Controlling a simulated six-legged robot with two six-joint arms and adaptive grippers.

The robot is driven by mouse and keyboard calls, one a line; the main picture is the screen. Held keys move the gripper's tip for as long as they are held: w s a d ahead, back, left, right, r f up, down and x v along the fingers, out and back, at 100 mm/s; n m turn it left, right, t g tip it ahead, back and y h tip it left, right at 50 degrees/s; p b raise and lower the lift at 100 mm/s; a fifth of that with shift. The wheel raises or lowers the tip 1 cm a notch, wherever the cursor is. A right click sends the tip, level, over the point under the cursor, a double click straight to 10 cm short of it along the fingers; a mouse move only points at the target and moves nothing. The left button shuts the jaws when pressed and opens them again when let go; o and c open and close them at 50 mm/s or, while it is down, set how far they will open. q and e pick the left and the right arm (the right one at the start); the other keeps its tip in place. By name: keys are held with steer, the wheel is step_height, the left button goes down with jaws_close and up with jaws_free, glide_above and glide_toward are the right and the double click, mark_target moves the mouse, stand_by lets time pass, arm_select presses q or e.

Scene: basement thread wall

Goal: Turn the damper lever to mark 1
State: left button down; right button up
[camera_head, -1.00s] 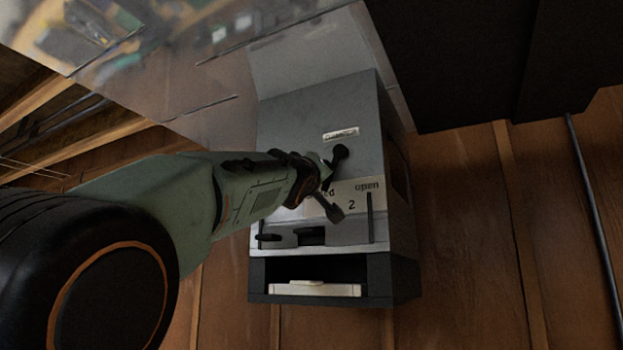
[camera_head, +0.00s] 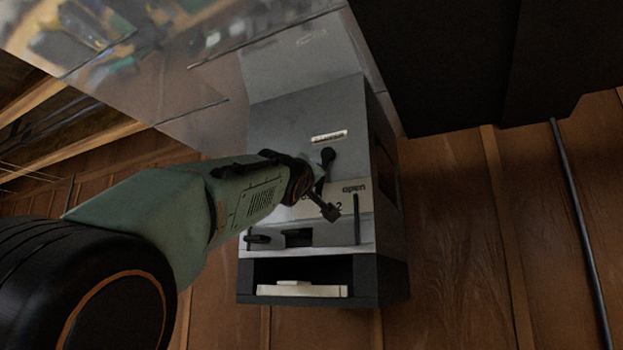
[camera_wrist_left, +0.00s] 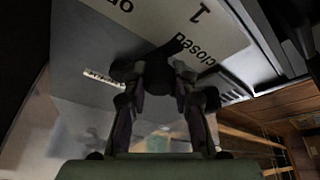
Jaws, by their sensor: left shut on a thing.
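The damper lever (camera_wrist_left: 158,78) is a dark piece between the fingers of my left gripper (camera_wrist_left: 162,95) in the left wrist view. The gripper is shut on it, in front of a pale mark plate (camera_wrist_left: 150,20) reading "1" and "closed", seen tilted. In the head view my left gripper (camera_head: 326,183) reaches the front of a grey damper box (camera_head: 290,115). Its dark fingers cover the lever and part of the plate (camera_head: 357,202), where "open" and "2" still show. Which mark the lever points at I cannot tell. My right gripper is not in view.
Below the plate the box has small dark handles (camera_head: 258,239) and an open shelf holding a white item (camera_head: 300,290). A dark panel (camera_head: 470,60) hangs at upper right. A thin pipe (camera_head: 582,220) runs down the wooden wall at right.

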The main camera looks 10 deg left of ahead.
arm_select(q)
steer(key=shift+f, duration=0.1)
steer(key=c, duration=1.1)
jaws_free()
steer(key=shift+w+d, duration=0.1)
steer(key=shift+d, duration=0.05)
steer(key=shift+o, duration=0.2)
